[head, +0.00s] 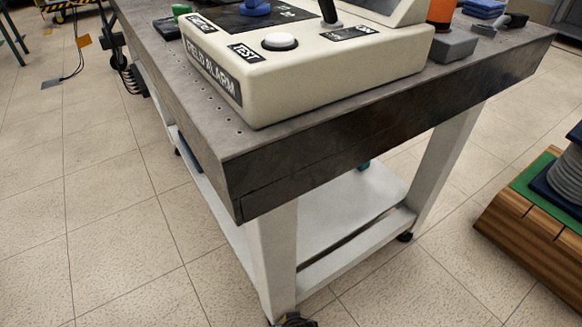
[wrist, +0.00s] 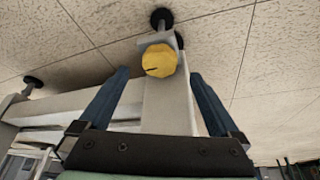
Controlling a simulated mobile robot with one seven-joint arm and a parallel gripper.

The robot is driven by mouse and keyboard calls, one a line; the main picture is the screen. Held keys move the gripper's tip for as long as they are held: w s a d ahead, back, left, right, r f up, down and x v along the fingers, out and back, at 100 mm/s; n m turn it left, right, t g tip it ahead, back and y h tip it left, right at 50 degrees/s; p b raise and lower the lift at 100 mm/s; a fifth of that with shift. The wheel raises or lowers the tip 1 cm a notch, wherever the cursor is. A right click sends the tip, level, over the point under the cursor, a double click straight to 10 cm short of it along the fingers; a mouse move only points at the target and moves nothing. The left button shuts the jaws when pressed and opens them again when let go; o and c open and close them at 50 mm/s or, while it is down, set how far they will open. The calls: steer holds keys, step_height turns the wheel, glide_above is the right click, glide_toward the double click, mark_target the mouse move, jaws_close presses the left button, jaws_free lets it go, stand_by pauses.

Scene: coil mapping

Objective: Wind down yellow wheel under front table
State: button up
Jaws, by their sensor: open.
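The yellow wheel (wrist: 159,61) shows in the wrist view as a small faceted knob with a dark mark on its face. It sits by the end of a pale table leg (wrist: 168,108), near a black round foot (wrist: 161,18). My gripper (wrist: 160,73) is open, with one blue finger on each side of the leg. The wheel appears centred between the fingertips and beyond them; I see no contact. In the head view the front table (head: 380,128) has a dark top and white legs. Its nearest foot is cut off by the bottom edge, and my gripper is not clearly visible there.
A cream alarm box (head: 330,70) stands on the table. A white lower shelf (head: 350,205) spans between the legs. A wooden pallet (head: 520,235) with a grey coil stands at the right. Another black foot (wrist: 32,82) shows in the wrist view.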

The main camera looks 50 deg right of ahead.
steer(key=p+v, duration=0.5)
steer(key=v, duration=0.3)
steer(key=shift+r, duration=0.2)
